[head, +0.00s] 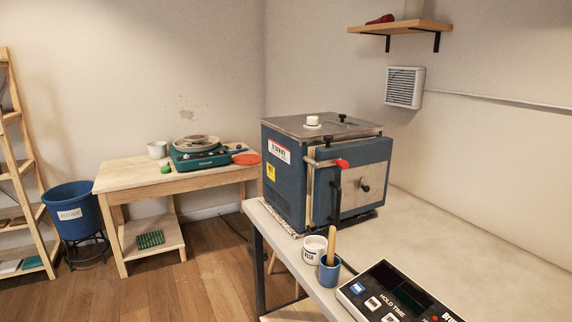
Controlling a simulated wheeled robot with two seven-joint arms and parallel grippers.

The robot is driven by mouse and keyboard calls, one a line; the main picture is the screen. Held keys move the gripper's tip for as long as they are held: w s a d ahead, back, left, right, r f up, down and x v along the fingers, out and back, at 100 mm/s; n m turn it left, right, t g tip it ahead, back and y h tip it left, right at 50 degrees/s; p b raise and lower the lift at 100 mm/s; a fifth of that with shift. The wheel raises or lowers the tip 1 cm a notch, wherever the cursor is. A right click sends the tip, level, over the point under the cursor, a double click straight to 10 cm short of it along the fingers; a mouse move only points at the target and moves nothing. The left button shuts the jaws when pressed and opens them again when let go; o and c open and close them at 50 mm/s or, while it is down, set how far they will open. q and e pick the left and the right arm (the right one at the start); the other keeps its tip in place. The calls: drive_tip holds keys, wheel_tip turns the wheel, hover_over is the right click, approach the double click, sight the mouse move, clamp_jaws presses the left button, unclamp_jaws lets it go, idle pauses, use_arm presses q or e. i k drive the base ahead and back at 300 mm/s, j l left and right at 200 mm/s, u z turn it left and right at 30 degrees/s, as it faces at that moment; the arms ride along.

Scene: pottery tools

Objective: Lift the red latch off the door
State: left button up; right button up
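A blue kiln (283,178) with a grey metal top stands on the grey table. Its blue door (374,158) faces front right, with a metal plate, a dark vertical handle (336,198) and a dark knob (365,188). The latch is a short metal bar with a red end (342,164); it lies about level across the upper left edge of the door. A pale strip shows along that edge; I cannot tell whether the door is fully closed. Neither of my grippers is in view.
On the grey table (460,240), a white pot (314,246), a blue cup (329,273) with a wooden handle and a control box (395,295) stand in front of the kiln. Table right of the kiln is clear. A wooden table (125,177) with a pottery wheel (198,152) stands behind left.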

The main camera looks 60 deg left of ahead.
sight(344, 164)
drive_tip(key=u, duration=1.75)
